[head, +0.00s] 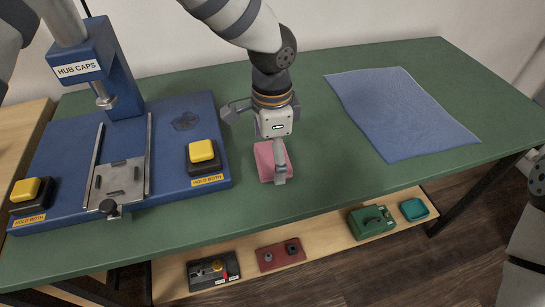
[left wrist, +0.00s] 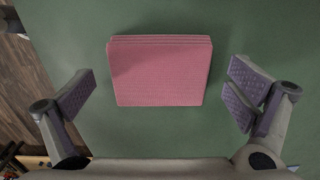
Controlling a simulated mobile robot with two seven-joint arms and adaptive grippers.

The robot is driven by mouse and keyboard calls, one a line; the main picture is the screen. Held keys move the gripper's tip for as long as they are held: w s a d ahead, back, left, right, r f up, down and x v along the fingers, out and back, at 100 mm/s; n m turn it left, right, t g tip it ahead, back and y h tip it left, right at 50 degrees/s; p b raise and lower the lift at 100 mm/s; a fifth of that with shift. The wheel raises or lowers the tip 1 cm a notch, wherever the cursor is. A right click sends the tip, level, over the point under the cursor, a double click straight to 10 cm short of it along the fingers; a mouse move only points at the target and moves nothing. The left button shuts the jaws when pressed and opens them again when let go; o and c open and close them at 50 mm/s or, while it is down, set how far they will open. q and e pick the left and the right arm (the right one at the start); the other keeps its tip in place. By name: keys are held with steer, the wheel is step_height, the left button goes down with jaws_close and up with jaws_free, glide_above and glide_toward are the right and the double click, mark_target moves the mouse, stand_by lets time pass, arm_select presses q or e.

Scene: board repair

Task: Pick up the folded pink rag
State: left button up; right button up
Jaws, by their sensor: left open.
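The folded pink rag (head: 264,161) lies flat on the green table top, to the right of the blue press. In the left wrist view the rag (left wrist: 160,72) is a neat square with layered folds along its upper edge. My left gripper (head: 256,146) is over the rag, pointing down, and partly hides it in the head view. Its fingers are open and empty. In the left wrist view the left gripper (left wrist: 162,88) has one finger on each side of the rag, with green table showing between each finger and the rag. My right gripper is not in view.
The blue press labelled HUB CAPS (head: 85,95) with yellow buttons stands at the left. A blue cloth (head: 403,112) lies flat at the right. The lower shelf (head: 335,236) holds a black tray, a red block, a green case and a teal tray. Table is clear around the rag.

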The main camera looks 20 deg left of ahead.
mark_target(272, 154)
arm_select(q)
steer(key=c, duration=1)
steer(key=shift+c, duration=0.2)
steer(key=shift+r, duration=0.25)
step_height(272, 154, up, 3)
steer(key=shift+w+f, duration=0.1)
steer(key=shift+f, duration=0.1)
steer(key=s+d+r+p, duration=0.2)
steer(key=s+d+r, duration=0.8)
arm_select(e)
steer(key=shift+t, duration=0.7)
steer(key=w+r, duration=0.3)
